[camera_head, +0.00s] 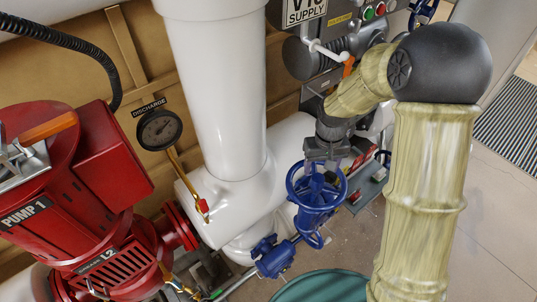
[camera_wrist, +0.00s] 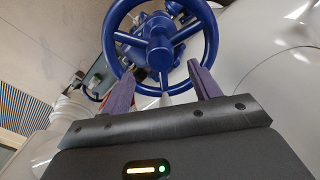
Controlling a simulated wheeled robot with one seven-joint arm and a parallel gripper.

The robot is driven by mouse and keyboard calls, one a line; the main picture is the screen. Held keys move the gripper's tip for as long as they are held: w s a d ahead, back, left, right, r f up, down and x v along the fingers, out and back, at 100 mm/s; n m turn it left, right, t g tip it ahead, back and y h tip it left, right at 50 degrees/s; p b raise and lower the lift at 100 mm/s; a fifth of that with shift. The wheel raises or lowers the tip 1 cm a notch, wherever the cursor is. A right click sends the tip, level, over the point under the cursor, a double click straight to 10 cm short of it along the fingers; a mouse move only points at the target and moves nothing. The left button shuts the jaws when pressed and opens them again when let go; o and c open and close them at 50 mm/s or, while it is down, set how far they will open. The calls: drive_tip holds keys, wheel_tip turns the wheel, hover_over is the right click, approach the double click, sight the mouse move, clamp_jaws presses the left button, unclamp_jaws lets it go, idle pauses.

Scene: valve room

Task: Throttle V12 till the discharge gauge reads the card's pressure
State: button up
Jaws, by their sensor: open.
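A blue spoked handwheel (camera_head: 316,190) sits on a blue valve right of the white pipe; I read no V12 tag on it. My gripper (camera_head: 325,165) is over the wheel, pointing down at it. In the wrist view the wheel (camera_wrist: 160,52) fills the top middle. The two purple fingers of my gripper (camera_wrist: 160,82) are apart, near the wheel's lower rim, with nothing held between them; contact is unclear. The discharge gauge (camera_head: 159,130), dark-faced under a DISCHARGE label, stands left of the white pipe; its reading is too small to tell. I cannot make out a pressure card.
Red PUMP 1 (camera_head: 110,165) stands at the left. A thick white pipe (camera_head: 215,90) rises between gauge and wheel. A V10 SUPPLY sign (camera_head: 306,10) and panel buttons are at the top. A teal round object (camera_head: 320,288) lies below. Floor (camera_head: 500,200) is clear at right.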

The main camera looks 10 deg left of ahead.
idle(0.5)
drive_tip(key=m, duration=0.4)
drive_tip(key=shift+m, duration=0.4)
drive_tip(key=m, duration=0.3)
drive_tip(key=m+p, duration=0.2)
drive_tip(key=m, duration=0.2)
drive_tip(key=shift+r+m, duration=0.15)
drive_tip(key=shift+m, duration=0.25)
drive_tip(key=m+p, duration=0.1)
drive_tip(key=m, duration=0.2)
drive_tip(key=shift+s+d+p, duration=0.1)
drive_tip(key=shift+d+p, duration=0.3)
